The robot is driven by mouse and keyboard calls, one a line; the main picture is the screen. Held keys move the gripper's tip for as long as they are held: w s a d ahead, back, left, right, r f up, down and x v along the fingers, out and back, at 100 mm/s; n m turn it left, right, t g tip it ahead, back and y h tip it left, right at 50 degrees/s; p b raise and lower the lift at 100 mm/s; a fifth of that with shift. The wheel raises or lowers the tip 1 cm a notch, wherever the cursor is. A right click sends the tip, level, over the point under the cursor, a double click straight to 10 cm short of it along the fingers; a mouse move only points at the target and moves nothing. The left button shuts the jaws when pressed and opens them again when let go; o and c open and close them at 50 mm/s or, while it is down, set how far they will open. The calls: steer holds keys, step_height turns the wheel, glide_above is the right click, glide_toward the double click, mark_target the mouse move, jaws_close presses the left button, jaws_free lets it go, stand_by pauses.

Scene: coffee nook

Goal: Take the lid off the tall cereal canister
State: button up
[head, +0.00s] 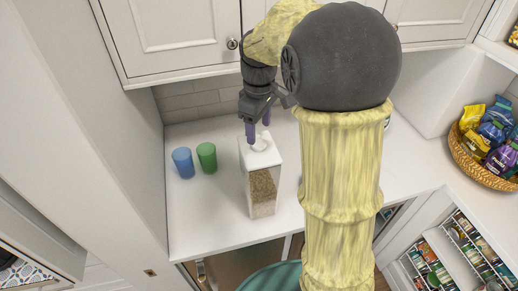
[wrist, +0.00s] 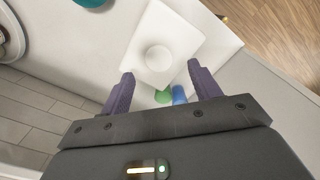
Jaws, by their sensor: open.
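The tall cereal canister (head: 262,190) stands upright on the white counter, with clear sides and brown cereal inside. Its white square lid (head: 262,153) is on top. In the wrist view the lid (wrist: 185,32) has a round knob (wrist: 159,58) near its middle. My gripper (head: 258,138) is above the lid, pointing down. In the wrist view its two purple fingers (wrist: 160,80) are open, with the knob just beyond the gap between the tips. I cannot tell whether a finger touches the lid.
A blue cup (head: 183,163) and a green cup (head: 207,157) stand left of the canister. A basket (head: 470,160) of snack bags is at the far right. Cabinets (head: 175,35) hang above the counter (head: 215,220). The counter in front of the cups is clear.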

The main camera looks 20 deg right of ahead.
mark_target(259, 142)
steer(key=shift+w+f+p, duration=0.2)
steer(key=shift+f+p, duration=0.85)
steer(key=shift+f, duration=1.5)
steer(key=shift+c, duration=0.2)
steer(key=c, duration=1)
